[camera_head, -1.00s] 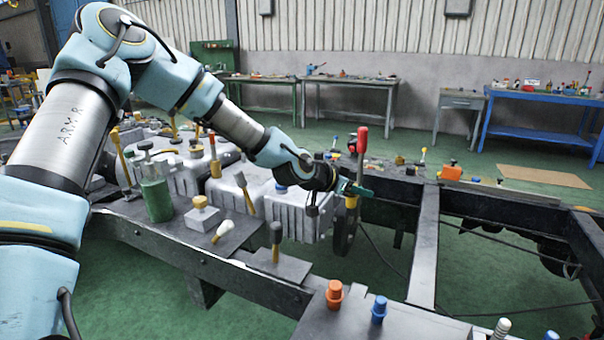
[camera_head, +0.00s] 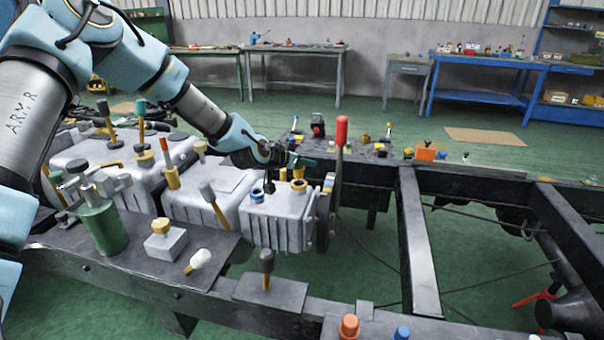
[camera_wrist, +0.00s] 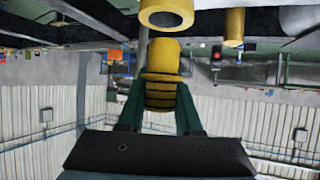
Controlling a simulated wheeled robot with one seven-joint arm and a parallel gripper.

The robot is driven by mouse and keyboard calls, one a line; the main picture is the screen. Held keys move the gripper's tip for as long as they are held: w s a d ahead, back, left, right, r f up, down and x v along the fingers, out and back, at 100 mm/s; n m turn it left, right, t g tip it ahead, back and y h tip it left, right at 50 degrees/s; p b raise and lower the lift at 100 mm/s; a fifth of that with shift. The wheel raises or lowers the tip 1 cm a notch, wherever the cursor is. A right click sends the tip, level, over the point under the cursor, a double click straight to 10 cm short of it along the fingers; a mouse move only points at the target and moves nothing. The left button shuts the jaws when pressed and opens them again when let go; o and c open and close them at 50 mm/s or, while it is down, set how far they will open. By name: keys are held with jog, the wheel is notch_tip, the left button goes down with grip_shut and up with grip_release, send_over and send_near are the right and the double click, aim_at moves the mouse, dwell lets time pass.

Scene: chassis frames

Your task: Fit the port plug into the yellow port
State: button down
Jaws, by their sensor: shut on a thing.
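My gripper (camera_wrist: 160,95) has green fingers shut on a yellow, ribbed port plug (camera_wrist: 161,75), seen in the wrist view. A yellow ring with a dark hole, the yellow port (camera_wrist: 166,14), shows just beyond the plug's tip at the top of that view. The plug looks close to the ring but not inside it; the exact gap is hard to judge. Yellow pieces show just under the fingers there, but plug and port are hard to separate.
A blue port (camera_head: 257,195) is beside the yellow one. A red-topped lever (camera_head: 341,130) stands close right of my gripper. A grey-headed lever (camera_head: 210,195) and a green bottle-like part (camera_head: 102,222) stand left. The chassis is open between its dark rails at right.

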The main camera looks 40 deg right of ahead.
jog(key=shift+f+p, duration=0.55)
jog(key=shift+f, duration=1.7)
jog(key=shift+f, duration=0.15)
jog(key=c, duration=0.6)
grip_release()
jog(key=shift+r, duration=0.3)
jog(key=b+v, duration=0.2)
jog(key=v, duration=1)
jog(key=shift+f+b, duration=0.15)
jog(key=shift+b, duration=0.2)
jog(key=shift+a, duration=0.1)
